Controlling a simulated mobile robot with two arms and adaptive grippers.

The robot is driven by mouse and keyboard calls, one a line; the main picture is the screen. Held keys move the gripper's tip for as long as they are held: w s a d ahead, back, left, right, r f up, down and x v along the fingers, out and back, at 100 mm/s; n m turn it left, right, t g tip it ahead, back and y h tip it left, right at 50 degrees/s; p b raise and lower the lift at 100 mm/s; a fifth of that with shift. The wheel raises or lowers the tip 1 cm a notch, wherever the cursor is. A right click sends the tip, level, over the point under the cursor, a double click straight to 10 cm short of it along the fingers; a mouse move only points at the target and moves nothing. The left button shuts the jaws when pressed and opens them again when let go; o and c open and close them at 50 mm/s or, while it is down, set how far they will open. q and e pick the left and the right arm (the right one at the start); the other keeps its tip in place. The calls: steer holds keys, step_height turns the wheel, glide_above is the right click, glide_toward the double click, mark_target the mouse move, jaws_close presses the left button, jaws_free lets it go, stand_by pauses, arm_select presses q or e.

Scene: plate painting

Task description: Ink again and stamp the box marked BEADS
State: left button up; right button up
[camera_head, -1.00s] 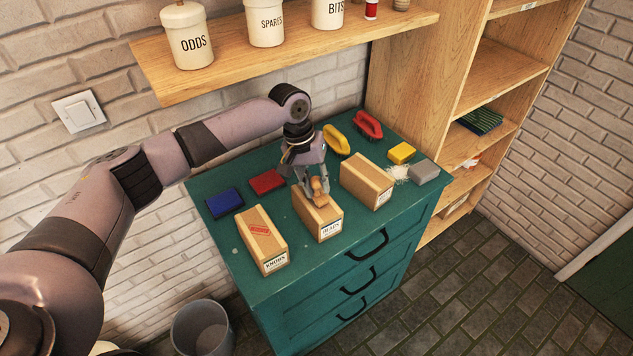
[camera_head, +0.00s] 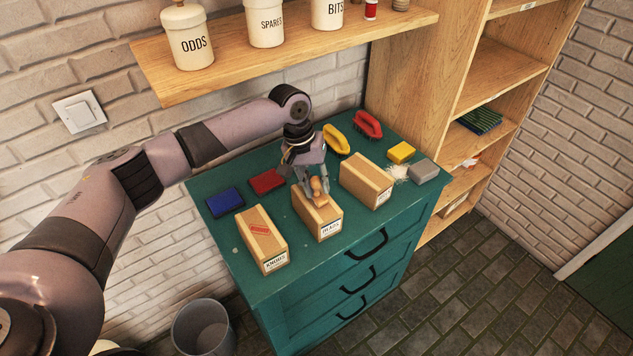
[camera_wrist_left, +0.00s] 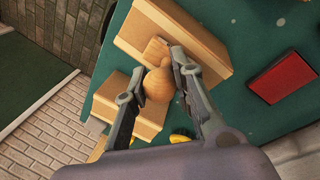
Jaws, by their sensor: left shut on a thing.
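My left gripper (camera_head: 317,193) is shut on a wooden stamp with a rounded handle (camera_head: 317,186). It holds the stamp over the top of the middle box, marked BEADS (camera_head: 328,222). I cannot tell whether the stamp touches the box. The wrist view shows the stamp handle (camera_wrist_left: 158,84) between the fingers, with the BEADS box (camera_wrist_left: 205,45) behind it. The stamp's underside is hidden, and I see no mark on the visible part of the box top. A red ink pad (camera_head: 267,181) and a blue one (camera_head: 224,202) lie to the left. My right gripper is not in view.
The KNOBS box (camera_head: 264,243), with a red mark, stands left; another box (camera_head: 367,180) stands right. Behind are a yellow-handled tool (camera_head: 336,140), a red-handled one (camera_head: 368,125), and yellow (camera_head: 402,152) and grey (camera_head: 424,172) blocks. A shelf (camera_head: 270,55) hangs above.

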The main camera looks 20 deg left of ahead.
arm_select(q)
steer(key=shift+s+f+p, duration=0.15)
steer(key=shift+f+p, duration=0.05)
steer(key=shift+p, duration=0.15)
stand_by(0.7)
stand_by(0.6)
step_height(320, 180, up, 5)
steer(key=p, duration=0.5)
steer(key=shift+r+p, duration=0.1)
steer(key=shift+p, duration=0.3)
steer(key=shift+r+p, duration=0.85)
steer(key=shift+r, duration=0.2)
